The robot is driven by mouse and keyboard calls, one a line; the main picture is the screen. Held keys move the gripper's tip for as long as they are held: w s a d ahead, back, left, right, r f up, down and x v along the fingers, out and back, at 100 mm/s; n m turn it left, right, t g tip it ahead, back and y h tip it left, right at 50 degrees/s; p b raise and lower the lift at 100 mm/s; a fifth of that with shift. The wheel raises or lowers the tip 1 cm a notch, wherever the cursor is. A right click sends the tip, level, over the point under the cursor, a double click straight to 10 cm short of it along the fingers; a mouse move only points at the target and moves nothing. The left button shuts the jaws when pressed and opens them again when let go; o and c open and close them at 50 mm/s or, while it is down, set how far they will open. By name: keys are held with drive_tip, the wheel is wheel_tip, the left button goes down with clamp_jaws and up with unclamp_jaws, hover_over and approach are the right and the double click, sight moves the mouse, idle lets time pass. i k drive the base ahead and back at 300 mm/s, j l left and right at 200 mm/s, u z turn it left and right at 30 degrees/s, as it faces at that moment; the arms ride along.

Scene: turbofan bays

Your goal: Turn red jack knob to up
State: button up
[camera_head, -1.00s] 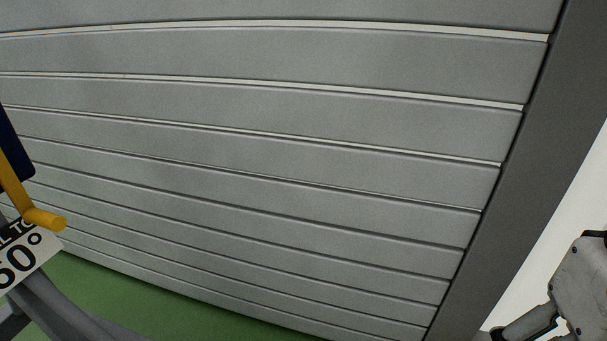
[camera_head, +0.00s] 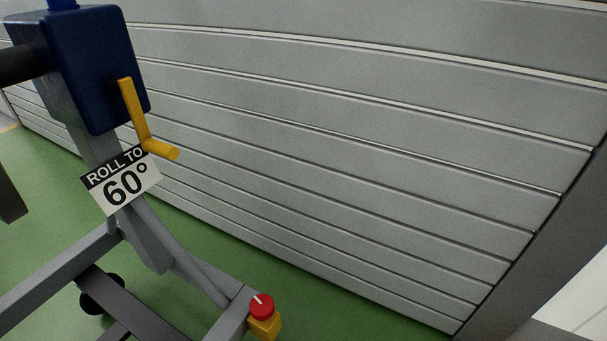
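The red jack knob (camera_head: 262,306) shows in the head view at the lower middle. It is a round red cap with a pale pointer line, on top of a yellow block (camera_head: 265,326) at the end of a grey stand leg. The pale line runs from near the knob's centre toward its upper left edge. My gripper is not in view, so its distance from the knob cannot be told.
A grey stand (camera_head: 60,268) carries a dark blue box (camera_head: 85,75) with a yellow crank (camera_head: 134,115) and a "ROLL TO 60°" sign (camera_head: 122,182). A grey slatted shutter (camera_head: 350,130) stands behind. Green floor (camera_head: 305,309) is clear right of the knob.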

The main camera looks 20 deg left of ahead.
sight(262, 306)
drive_tip(key=k+j+u, duration=0.1)
drive_tip(key=u, duration=0.3)
drive_tip(key=k+j+u, duration=0.25)
drive_tip(key=u, duration=0.15)
drive_tip(key=k, duration=0.05)
